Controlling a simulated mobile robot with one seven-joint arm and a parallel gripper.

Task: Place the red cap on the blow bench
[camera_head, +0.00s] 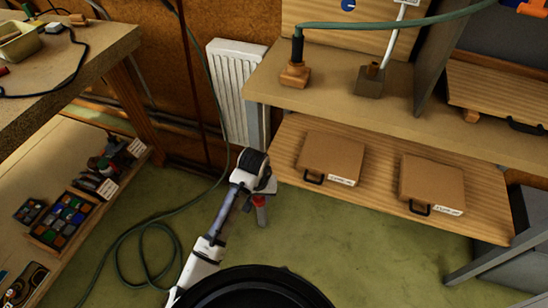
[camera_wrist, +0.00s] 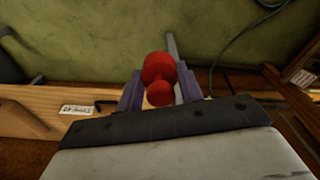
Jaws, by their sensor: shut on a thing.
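My gripper (camera_head: 261,205) is shut on the red cap (camera_wrist: 158,70), whose rounded knob shows between the two purple-grey fingers (camera_wrist: 160,90) in the wrist view. In the head view only a bit of the red cap (camera_head: 259,200) shows at the fingers, above the green floor and in front of the lower shelf's left end. Two benches are in view: a long wooden bench (camera_head: 330,107) at the right and another (camera_head: 108,42) at the left. No readable label tells which is the blow bench.
On the right bench stand a wooden block (camera_head: 295,75) with a green hose and a darker block (camera_head: 370,82). Its lower shelf (camera_head: 285,150) holds two labelled brown boxes (camera_head: 331,155). A radiator (camera_head: 235,85) is behind. Hose coils lie on the floor at left.

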